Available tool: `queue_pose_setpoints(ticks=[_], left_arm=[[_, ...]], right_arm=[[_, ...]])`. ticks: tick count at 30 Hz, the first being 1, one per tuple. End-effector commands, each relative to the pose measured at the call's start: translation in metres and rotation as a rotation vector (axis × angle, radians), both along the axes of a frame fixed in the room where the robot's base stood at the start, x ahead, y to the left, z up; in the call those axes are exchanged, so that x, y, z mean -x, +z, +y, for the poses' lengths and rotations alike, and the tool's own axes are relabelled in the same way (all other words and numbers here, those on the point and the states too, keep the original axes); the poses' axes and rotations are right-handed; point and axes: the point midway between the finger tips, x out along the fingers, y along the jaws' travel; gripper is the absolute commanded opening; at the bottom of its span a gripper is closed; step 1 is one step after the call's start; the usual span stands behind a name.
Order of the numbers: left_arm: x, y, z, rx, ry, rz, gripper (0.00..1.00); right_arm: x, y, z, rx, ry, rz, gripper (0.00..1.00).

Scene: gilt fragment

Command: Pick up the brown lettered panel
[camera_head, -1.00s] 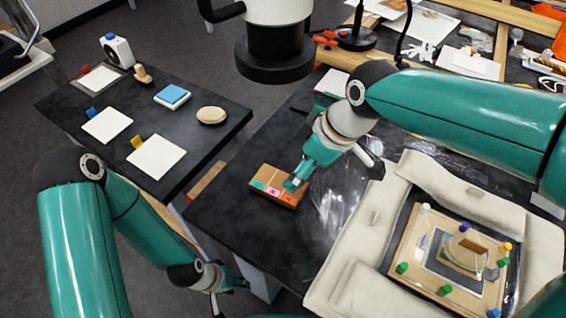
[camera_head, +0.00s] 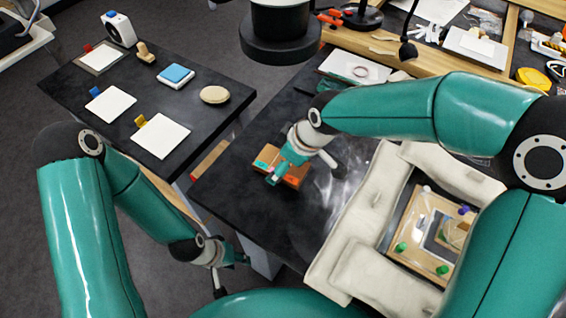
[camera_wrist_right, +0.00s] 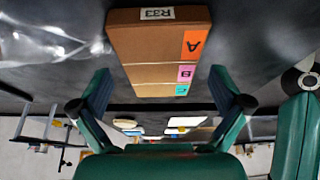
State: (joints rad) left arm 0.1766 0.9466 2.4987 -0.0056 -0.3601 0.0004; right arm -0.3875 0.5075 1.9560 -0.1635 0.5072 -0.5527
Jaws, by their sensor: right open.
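The brown lettered panel (camera_head: 297,180) lies on the black table and is partly hidden by my right gripper in the head view. In the right wrist view the panel (camera_wrist_right: 155,45) carries orange A, pink B and green C tags and a white label. My right gripper (camera_head: 273,172) is over the panel in the head view. In the wrist view its two fingers (camera_wrist_right: 165,92) are spread, with the panel's near end between and beyond them; I cannot tell if they touch it. My left gripper (camera_head: 230,268) hangs low beside the table, away from the panel; its fingers are unclear.
A cream padded frame (camera_head: 345,235) around a wooden board (camera_head: 430,215) stands to the right of the panel. A side table (camera_head: 110,135) at left holds white cards, a blue block and a round tan piece (camera_head: 214,94). Bare black table surrounds the panel's left and front.

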Motion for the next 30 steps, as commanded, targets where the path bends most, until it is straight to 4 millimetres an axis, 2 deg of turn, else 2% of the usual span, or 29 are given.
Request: queue_pose_setpoints(ticks=[8,18,20,30], left_arm=[[0.0000,0.0001,-0.0001,0.000,0.000,0.000,0.40],[0.0001,0.0001,-0.0001,0.000,0.000,0.000,0.40],[0.0001,0.0002,0.0000,0.000,0.000,0.000,0.40],[0.0000,-0.0003,0.0000,0.000,0.000,0.000,0.40]], right_arm=[[-0.0009,-0.0034,0.0010,-0.001,-0.001,-0.001,1.00],[-0.0008,-0.0032,0.0008,-0.001,-0.001,-0.001,0.43],[-0.0010,-0.0030,0.0009,-0.001,-0.001,-0.001,0.35],[-0.0012,-0.0001,0.0011,-0.001,-0.001,-0.003,0.35]])
